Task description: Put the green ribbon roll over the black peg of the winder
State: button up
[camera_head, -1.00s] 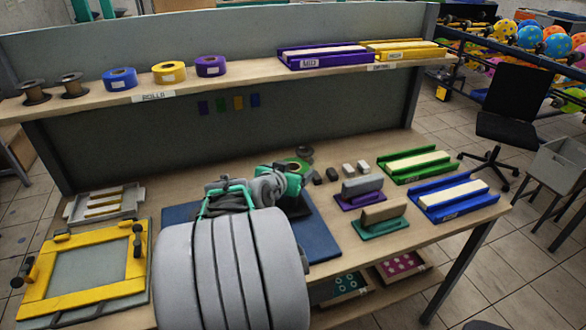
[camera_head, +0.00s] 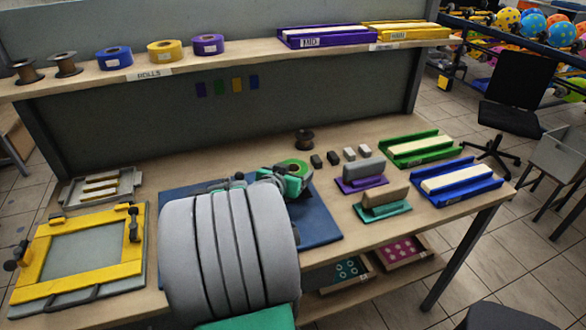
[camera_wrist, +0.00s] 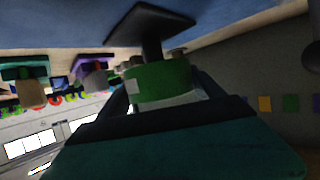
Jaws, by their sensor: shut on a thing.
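The green ribbon roll (camera_head: 294,166) is in my gripper (camera_head: 291,178), above the blue mat (camera_head: 320,225). In the wrist view the green roll (camera_wrist: 160,84) sits between the two dark fingers of my gripper (camera_wrist: 162,92), with a white label on its side. The winder's black peg (camera_wrist: 151,46) and its flat black base (camera_wrist: 150,20) show upside down there, right against the roll's near edge in the picture. The peg's tip is hidden by the roll, so I cannot tell whether it is inside the hole. My arm hides the winder in the head view.
A dark empty spool (camera_head: 304,140) and several small blocks (camera_head: 333,157) stand behind the mat. A purple stamp (camera_head: 362,184) and a teal stamp (camera_head: 383,210) stand to the right. A yellow frame (camera_head: 38,262) lies at the left. Other rolls (camera_head: 165,49) are on the shelf.

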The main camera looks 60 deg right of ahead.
jog(key=shift+f+b, duration=1.8)
jog(key=shift+b, duration=0.1)
jog(key=o, duration=1.5)
jog(key=v, duration=0.7)
jog(key=shift+a+r, duration=0.15)
jog(key=shift+a, duration=0.25)
